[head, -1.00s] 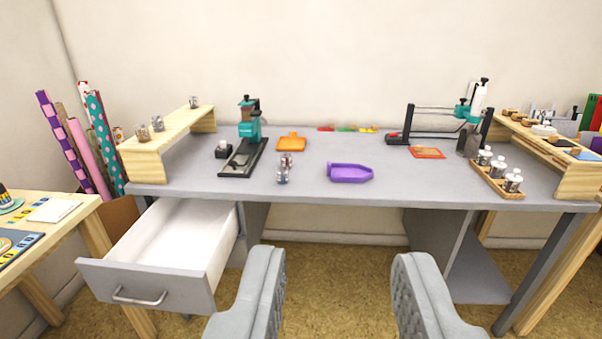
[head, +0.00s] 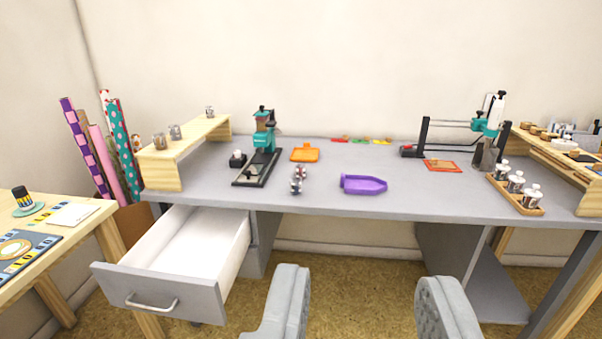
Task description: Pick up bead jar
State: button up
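Two small clear jars with reddish and dark contents stand close together on the grey desk: the rear one (head: 301,171) and the front one (head: 296,186). Similar small jars stand on the raised wooden shelf at the desk's left: a front one (head: 159,142), a middle one (head: 175,132) and a rear one (head: 210,111). I cannot tell from their look which is the bead jar.
A purple tray (head: 363,185), an orange tray (head: 304,153) and a teal press (head: 264,138) share the grey desk (head: 400,203). A wooden tray (head: 541,209) holds white-topped bottles. The drawer (head: 165,290) stands open.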

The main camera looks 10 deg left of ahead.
aim_at(299, 168)
jog(key=i+j, duration=0.15)
jog(key=i, duration=0.25)
jog(key=i+j, duration=0.15)
jog(key=i, duration=0.3)
jog(key=i+j, duration=0.15)
jog(key=i, duration=0.25)
jog(key=i+j, duration=0.2)
jog(key=i, duration=0.2)
